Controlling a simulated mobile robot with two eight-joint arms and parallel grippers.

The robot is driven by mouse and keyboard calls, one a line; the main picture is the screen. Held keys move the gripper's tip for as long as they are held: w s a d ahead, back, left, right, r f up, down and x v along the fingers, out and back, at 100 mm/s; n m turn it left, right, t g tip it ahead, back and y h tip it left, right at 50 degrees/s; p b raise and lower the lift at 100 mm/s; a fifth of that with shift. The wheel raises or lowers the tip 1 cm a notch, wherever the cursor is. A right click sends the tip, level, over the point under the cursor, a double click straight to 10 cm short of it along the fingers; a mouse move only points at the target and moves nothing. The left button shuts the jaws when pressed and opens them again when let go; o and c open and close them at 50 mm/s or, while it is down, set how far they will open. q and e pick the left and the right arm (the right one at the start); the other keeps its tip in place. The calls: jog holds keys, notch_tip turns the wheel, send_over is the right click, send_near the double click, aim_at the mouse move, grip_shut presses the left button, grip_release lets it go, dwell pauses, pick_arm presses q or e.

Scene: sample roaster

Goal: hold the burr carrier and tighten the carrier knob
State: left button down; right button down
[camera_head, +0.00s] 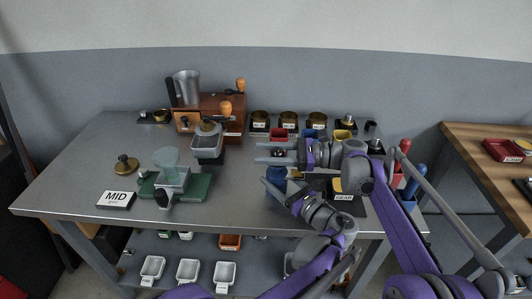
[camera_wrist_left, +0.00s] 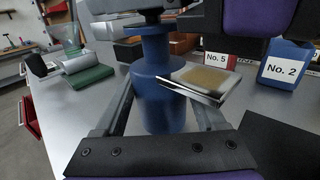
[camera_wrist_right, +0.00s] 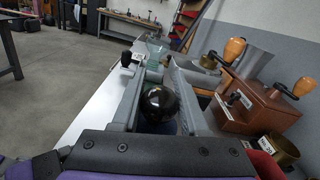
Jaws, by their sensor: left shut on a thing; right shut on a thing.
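The burr carrier (camera_head: 276,173) is a blue stepped cylinder standing upright near the front edge of the grey bench. It fills the middle of the left wrist view (camera_wrist_left: 164,100). My left gripper (camera_head: 268,187) is shut on its wide lower body, one finger on each side. The carrier knob (camera_wrist_right: 160,103) is a round, shiny black ball at the top of the carrier. My right gripper (camera_head: 267,153) is shut on it from the right, above my left gripper. In the head view the knob is mostly hidden between the fingers.
A grinder on a green base (camera_head: 203,188) and a MID sign (camera_head: 115,199) stand at the left. A brown roaster (camera_head: 222,114) stands at the back. Several labelled tins and coloured cups line the back right. A GEAR mat (camera_head: 351,205) lies right of the carrier.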

jog(key=shift+w+m+t+h, duration=0.2)
jog(key=shift+m+t, duration=0.55)
jog(key=shift+t, duration=0.5)
jog(key=shift+w+m+t+h, duration=0.1)
jog(key=shift+w+m+t, duration=0.1)
jog(key=shift+m+t, duration=0.8)
jog(key=shift+n+t, duration=0.25)
jog(key=shift+c, duration=2.2)
grip_release()
jog(key=shift+v, duration=3.8)
